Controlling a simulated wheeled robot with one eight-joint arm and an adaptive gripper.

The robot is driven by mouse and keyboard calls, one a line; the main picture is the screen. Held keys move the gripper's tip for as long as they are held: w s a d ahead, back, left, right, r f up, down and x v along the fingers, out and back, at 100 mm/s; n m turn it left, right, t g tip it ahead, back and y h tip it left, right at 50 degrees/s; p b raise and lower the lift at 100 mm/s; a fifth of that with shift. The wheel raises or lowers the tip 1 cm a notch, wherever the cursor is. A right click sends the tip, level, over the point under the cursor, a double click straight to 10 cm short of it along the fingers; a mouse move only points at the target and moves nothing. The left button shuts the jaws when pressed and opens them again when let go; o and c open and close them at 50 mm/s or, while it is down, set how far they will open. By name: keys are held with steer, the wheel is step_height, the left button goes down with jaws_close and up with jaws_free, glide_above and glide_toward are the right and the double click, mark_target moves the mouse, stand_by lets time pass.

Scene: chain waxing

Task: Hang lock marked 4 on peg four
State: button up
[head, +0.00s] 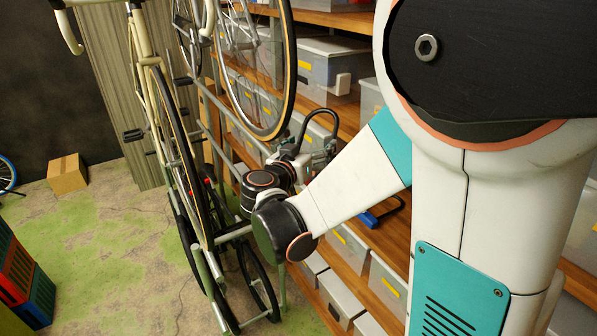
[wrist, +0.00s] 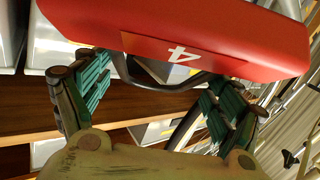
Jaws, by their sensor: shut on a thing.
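In the wrist view, a red lock body (wrist: 215,35) with a white 4 on its label fills the top, held across my gripper (wrist: 155,90). A dark curved bar shows below the red body, between the fingers. The green-padded fingers stand on either side, shut on the lock; the exact contact is partly hidden. In the head view, my gripper (head: 292,160) is beside the shelving, right of the bicycles. A black arch (head: 320,118) rises by it; I cannot tell whether it is the lock's shackle. I cannot make out peg four in either view.
Shelving with grey bins (head: 335,62) stands close to the gripper. Bicycles on a metal rack (head: 198,90) stand to its left. A blue object (head: 383,213) lies on a shelf under my arm. A cardboard box (head: 67,174) and crates (head: 20,280) stand left, with open floor between.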

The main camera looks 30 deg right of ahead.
step_height(320, 180, up, 41)
steer(key=a+m+g+h+p, duration=0.1)
steer(key=m+g+h+p, duration=0.2)
steer(key=h+p, duration=0.6)
steer(key=g+p, duration=0.1)
steer(key=p, duration=0.3)
steer(key=shift+s+a+m+g, duration=0.2)
steer(key=shift+m+g, duration=0.2)
steer(key=shift+d, duration=0.1)
